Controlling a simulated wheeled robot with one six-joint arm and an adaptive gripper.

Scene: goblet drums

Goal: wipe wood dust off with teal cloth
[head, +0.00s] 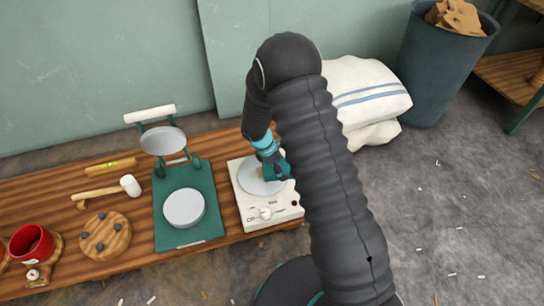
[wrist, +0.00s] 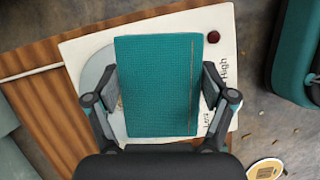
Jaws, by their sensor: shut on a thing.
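My gripper (head: 279,177) is shut on a folded teal cloth (wrist: 157,85), which sits between both fingers in the wrist view. The cloth shows only as a small teal patch in the head view (head: 274,170). It is over the round grey plate (head: 257,181) of a white hot plate (head: 265,211); I cannot tell whether it touches. In the wrist view the cloth covers much of the plate (wrist: 97,73). A little tan wood dust (wrist: 119,104) shows at the cloth's left edge. Any more dust beneath is hidden.
The hot plate stands at the right end of a wooden bench (head: 133,198). White sacks (head: 365,95) and a bin (head: 437,65) stand behind right.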

